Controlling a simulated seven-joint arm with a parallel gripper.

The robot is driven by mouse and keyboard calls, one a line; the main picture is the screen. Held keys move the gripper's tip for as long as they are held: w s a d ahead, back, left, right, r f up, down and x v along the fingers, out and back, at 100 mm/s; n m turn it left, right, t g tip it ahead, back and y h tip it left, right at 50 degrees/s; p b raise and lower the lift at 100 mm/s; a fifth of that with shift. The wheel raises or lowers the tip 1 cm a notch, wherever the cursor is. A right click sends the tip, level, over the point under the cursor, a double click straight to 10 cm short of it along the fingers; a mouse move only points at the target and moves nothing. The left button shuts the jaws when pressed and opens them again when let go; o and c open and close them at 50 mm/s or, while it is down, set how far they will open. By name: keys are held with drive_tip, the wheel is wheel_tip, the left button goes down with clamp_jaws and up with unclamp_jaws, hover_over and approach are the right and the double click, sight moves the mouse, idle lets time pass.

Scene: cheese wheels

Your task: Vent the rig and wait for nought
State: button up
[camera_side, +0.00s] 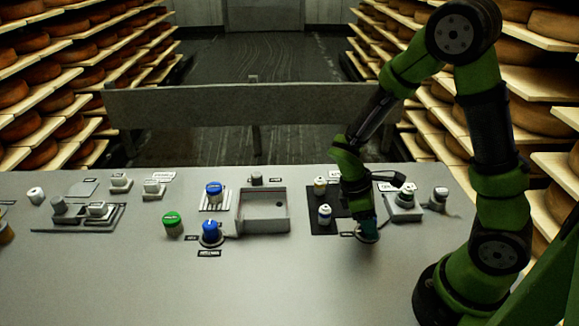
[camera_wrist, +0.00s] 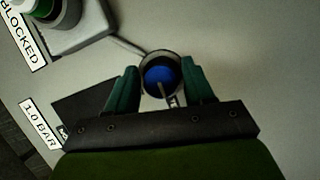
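My gripper (camera_side: 367,233) is low over the panel, to the right of the black plate, in the side view. In the wrist view its two teal fingers (camera_wrist: 160,80) stand on either side of a round dial or knob with a blue centre (camera_wrist: 159,74) and a pale rim. The fingers look close to the rim on both sides, but I cannot tell whether they press on it. A pale pointer or line crosses the blue centre. In the side view my gripper mostly hides this knob. A "1.0 BAR" label (camera_wrist: 40,124) and a "BLOCKED" label (camera_wrist: 22,38) lie to the left.
Two blue-topped knobs (camera_side: 212,232) and a green one (camera_side: 172,220) stand left of a grey open tray (camera_side: 263,226). White-capped controls (camera_side: 404,196) stand right of my gripper. The panel's front is clear.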

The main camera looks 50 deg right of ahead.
drive_tip(key=c, duration=0.8)
drive_tip(key=shift+m, duration=0.4)
drive_tip(key=m+y, duration=0.1)
drive_tip(key=m, duration=0.3)
drive_tip(key=shift+g+y, duration=0.4)
drive_tip(key=m+y, duration=0.1)
drive_tip(key=m, duration=0.3)
drive_tip(key=shift+m+y, duration=0.3)
drive_tip(key=shift+y, duration=0.1)
drive_tip(key=m, duration=0.2)
drive_tip(key=m+t+y, duration=0.1)
drive_tip(key=m, duration=0.1)
drive_tip(key=shift+y, duration=0.3)
drive_tip(key=m+t+y, duration=0.1)
drive_tip(key=m, duration=0.3)
drive_tip(key=shift+m, duration=0.4)
